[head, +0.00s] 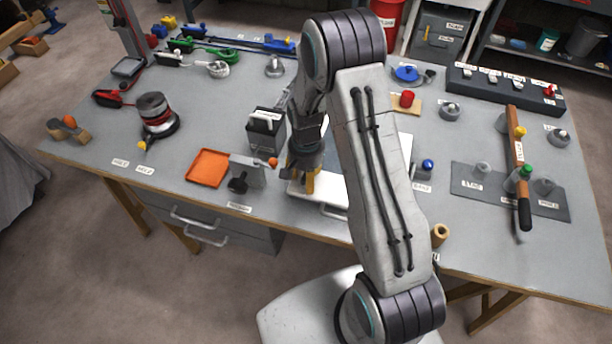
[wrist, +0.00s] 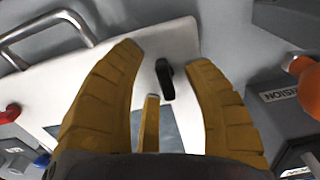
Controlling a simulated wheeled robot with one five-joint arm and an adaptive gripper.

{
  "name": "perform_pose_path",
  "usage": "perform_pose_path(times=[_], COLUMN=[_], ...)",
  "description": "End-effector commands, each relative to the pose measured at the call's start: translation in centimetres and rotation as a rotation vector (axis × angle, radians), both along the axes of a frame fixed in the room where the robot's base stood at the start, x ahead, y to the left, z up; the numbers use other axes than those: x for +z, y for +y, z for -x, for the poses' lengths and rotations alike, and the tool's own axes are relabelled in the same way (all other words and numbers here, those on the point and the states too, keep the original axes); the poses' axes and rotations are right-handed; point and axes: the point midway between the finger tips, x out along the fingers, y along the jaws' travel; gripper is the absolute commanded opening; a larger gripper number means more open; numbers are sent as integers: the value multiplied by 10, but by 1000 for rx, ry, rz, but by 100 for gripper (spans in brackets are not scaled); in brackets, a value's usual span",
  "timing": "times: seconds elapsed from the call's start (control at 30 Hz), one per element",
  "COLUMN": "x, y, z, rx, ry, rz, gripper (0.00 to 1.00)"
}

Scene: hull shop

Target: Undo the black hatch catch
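The black hatch catch (wrist: 165,80) is a small dark bar on a white hatch panel (wrist: 182,38). In the wrist view it lies between the two yellow fingers of my gripper (wrist: 166,58), with a visible gap on each side. The fingers are spread and hold nothing that I can see. A thin yellow piece stands between them, below the catch in the picture. In the head view my gripper (head: 301,182) points down over the left part of the white panel (head: 330,196). The catch cannot be made out there.
A metal handle (wrist: 48,30) is at the panel's edge. An orange tray (head: 207,167) and a bracket with a black knob (head: 238,184) and orange ball (head: 272,161) stand left of my gripper. A blue knob (head: 428,165) is to the right.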

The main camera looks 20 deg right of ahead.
Motion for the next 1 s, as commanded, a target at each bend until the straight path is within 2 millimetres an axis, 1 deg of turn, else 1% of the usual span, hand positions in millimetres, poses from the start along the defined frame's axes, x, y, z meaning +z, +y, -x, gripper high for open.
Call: perform_pose_path(times=[0.03, 0.4, 0.5, 0.83, 1.0], x=[0, 0, 0, 0, -2], y=[0, 0, 0, 0, -1], z=[0, 0, 0, 0, 0], rx=[0, 0, 0, 14, 75], ry=[0, 0, 0, 0, 0], rz=[0, 0, 0, 0, 0], gripper=[40, 7, 0, 0, 0])
